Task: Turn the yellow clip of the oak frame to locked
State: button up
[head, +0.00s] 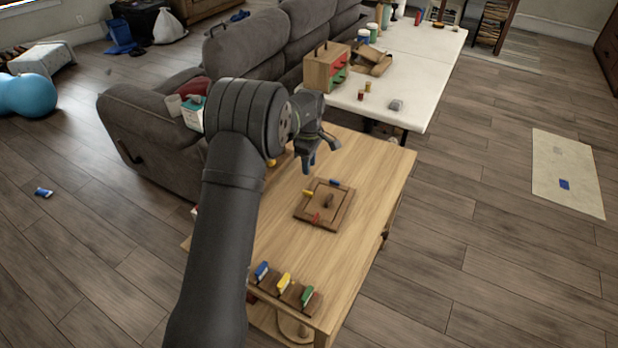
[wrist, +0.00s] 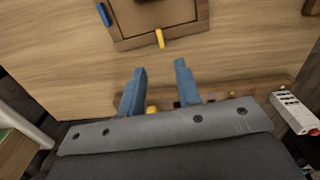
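The oak frame (head: 341,215) lies flat on the wooden table, with a dark knob-like piece in its middle. Its yellow clip (head: 308,193) is on the left side in the head view. In the wrist view the yellow clip (wrist: 160,38) sits on the near rail of the frame (wrist: 134,42), pointing roughly across the rail. A blue clip (head: 335,182) and a red clip (head: 315,218) sit on other sides. My gripper (head: 308,162) is above the table beside the frame. Its blue fingers (wrist: 160,70) are apart with nothing between them, short of the yellow clip.
A board with blue, yellow and green levers (head: 284,284) stands at the table's near end. A white remote-like thing (wrist: 292,112) lies to the right in the wrist view. The grey sofa (head: 150,125) adjoins the table's left. Bare tabletop (head: 370,165) surrounds the frame.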

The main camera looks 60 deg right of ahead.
notch_tip(320, 180, up, 5)
send_over(309, 192)
jog(key=shift+d+r, duration=0.1)
jog(key=shift+r, duration=0.1)
notch_tip(309, 192, down, 17)
jog(key=shift+f, duration=0.2)
dwell(0.6)
